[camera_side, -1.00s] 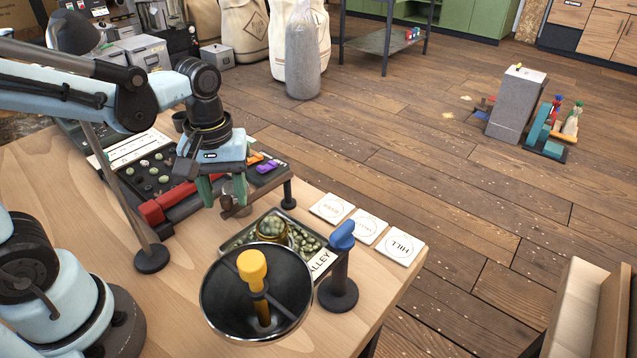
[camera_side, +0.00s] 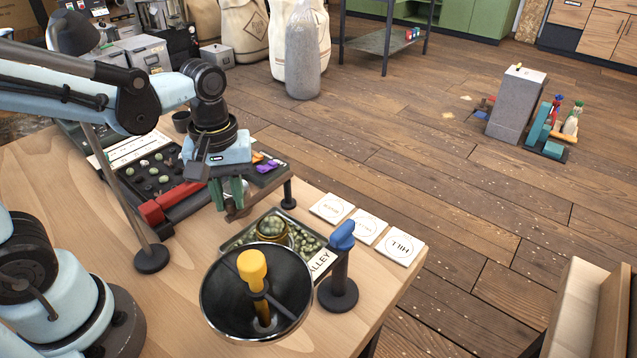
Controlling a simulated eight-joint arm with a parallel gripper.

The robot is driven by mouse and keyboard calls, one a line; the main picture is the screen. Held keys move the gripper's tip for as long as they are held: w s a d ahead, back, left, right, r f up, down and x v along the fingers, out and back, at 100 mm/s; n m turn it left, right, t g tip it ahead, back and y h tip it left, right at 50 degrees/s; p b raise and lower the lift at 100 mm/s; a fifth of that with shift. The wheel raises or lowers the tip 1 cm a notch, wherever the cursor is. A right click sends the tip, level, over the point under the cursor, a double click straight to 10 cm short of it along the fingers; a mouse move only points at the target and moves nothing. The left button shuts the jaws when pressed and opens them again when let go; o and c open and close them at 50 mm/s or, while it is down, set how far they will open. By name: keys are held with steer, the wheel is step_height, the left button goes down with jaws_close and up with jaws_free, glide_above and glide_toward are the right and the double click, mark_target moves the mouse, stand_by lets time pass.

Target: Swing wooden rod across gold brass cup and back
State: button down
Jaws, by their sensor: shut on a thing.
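My gripper (camera_side: 231,193) has green fingers and points down above the right part of the table. It is shut on the wooden rod (camera_side: 236,212), a short dark brown bar that lies roughly level at the fingertips. The fingers hide part of the rod. The gold brass cup (camera_side: 272,238) holds green beans and stands in a dark tray (camera_side: 313,258) with loose green beans around it. The rod is to the upper left of the cup in the picture, apart from it. Its exact height over the table is hard to tell.
A black bowl with a yellow-handled tool (camera_side: 253,268) stands in front of the tray. A blue-topped black post (camera_side: 340,262) stands right of it. A thin pole on a round base (camera_side: 151,259) is at left. White cards (camera_side: 398,247) lie along the table's right edge.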

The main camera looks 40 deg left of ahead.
steer(key=shift+d+n, duration=0.3)
steer(key=shift+d, duration=0.2)
steer(key=w+d+n, duration=0.7)
steer(key=d+n, duration=0.4)
steer(key=shift+w+n, duration=0.25)
steer(key=shift+n, duration=0.05)
steer(key=c, duration=1)
jaws_free()
step_height(320, 180, up, 12)
steer(key=shift+r, duration=0.1)
